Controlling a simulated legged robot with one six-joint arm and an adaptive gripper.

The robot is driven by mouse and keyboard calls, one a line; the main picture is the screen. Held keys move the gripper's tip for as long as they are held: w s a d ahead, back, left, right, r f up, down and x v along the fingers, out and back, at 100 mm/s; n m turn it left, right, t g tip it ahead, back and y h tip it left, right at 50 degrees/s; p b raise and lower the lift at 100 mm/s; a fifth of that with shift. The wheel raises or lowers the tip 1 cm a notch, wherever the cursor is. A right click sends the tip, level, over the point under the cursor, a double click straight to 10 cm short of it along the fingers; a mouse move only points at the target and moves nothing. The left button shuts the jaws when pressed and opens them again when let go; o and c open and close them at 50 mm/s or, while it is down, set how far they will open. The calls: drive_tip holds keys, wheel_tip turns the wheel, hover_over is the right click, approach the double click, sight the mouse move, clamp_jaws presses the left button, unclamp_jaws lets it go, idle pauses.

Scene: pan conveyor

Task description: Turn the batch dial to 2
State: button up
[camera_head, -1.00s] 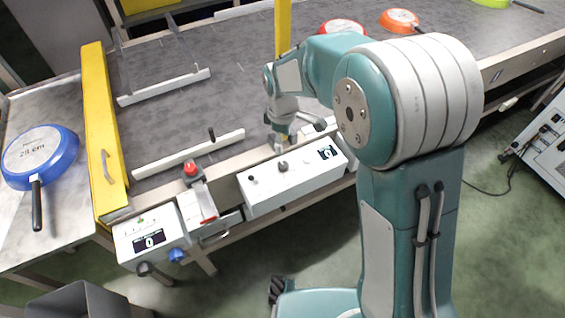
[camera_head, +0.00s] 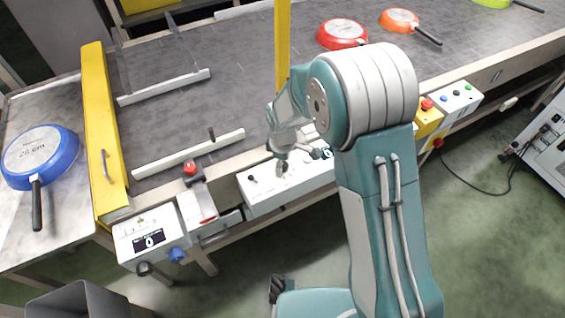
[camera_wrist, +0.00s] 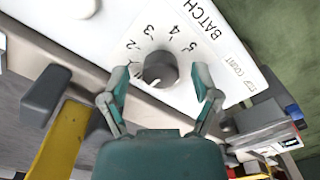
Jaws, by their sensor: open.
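The batch dial (camera_wrist: 160,68) is a round dark grey knob on a white panel (camera_wrist: 225,45) in the wrist view. Numbers including 2, 3, 4 and 5 run around it, with the word BATCH beside them. A light pointer mark shows at its lower edge; which number it meets is unclear. My gripper (camera_wrist: 160,85) is open, with one finger on each side of the dial; I cannot tell if either touches it. In the head view my gripper (camera_head: 282,168) is over the white control box (camera_head: 262,195), and the dial is hidden there.
A white box with a display reading 0 (camera_head: 150,238) and a red button (camera_head: 190,168) stand left of the control box. A yellow guard (camera_head: 105,140) and a yellow post (camera_head: 282,45) rise at the belt. Several pans lie around, including a blue one (camera_head: 55,150).

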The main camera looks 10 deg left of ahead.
clamp_jaws()
drive_tip(key=shift+m, duration=0.3)
drive_tip(key=m, duration=0.3)
drive_tip(key=shift+m, duration=0.3)
drive_tip(key=m, duration=0.3)
drive_tip(key=shift+m, duration=0.3)
drive_tip(key=m, duration=0.4)
drive_tip(key=shift+f, duration=0.1)
drive_tip(key=shift+s+m, duration=0.1)
drive_tip(key=shift+m, duration=1.9)
